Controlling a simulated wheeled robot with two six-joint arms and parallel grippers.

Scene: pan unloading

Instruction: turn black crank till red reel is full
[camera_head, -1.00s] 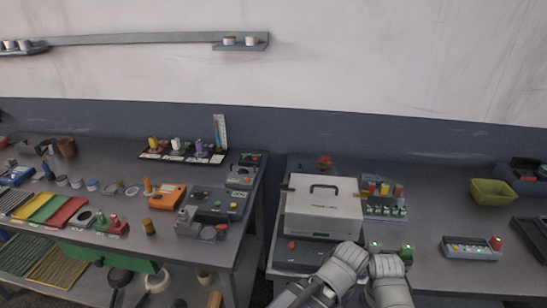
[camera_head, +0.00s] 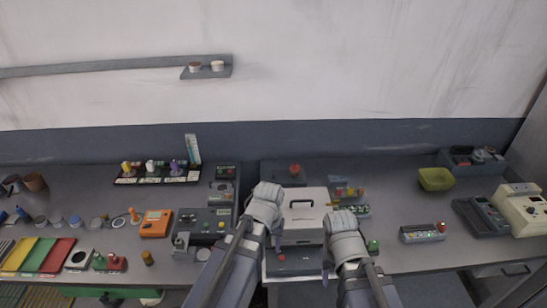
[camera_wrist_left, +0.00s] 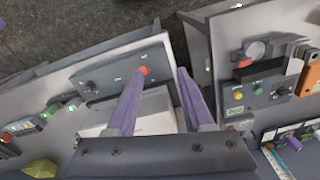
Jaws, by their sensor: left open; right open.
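I cannot make out a black crank or a red reel with certainty. A small red round thing (camera_head: 295,170) stands behind the white box (camera_head: 303,236) on the right bench; it is too small to identify. My left gripper (camera_head: 272,228) is over the left side of the white box, pointing down, its fingertips partly hidden. In the left wrist view its two purple fingers (camera_wrist_left: 162,76) are apart with nothing between them, over a dark panel (camera_wrist_left: 112,75) with a red button (camera_wrist_left: 145,70). My right gripper (camera_head: 338,245) is open at the box's right side, its fingertips mostly hidden.
The left bench holds a grey control box (camera_head: 206,224), an orange device (camera_head: 156,222) and a tray with coloured spools (camera_head: 157,179). A gap separates the benches. On the right bench are a green bowl (camera_head: 436,180) and a cream machine (camera_head: 524,208).

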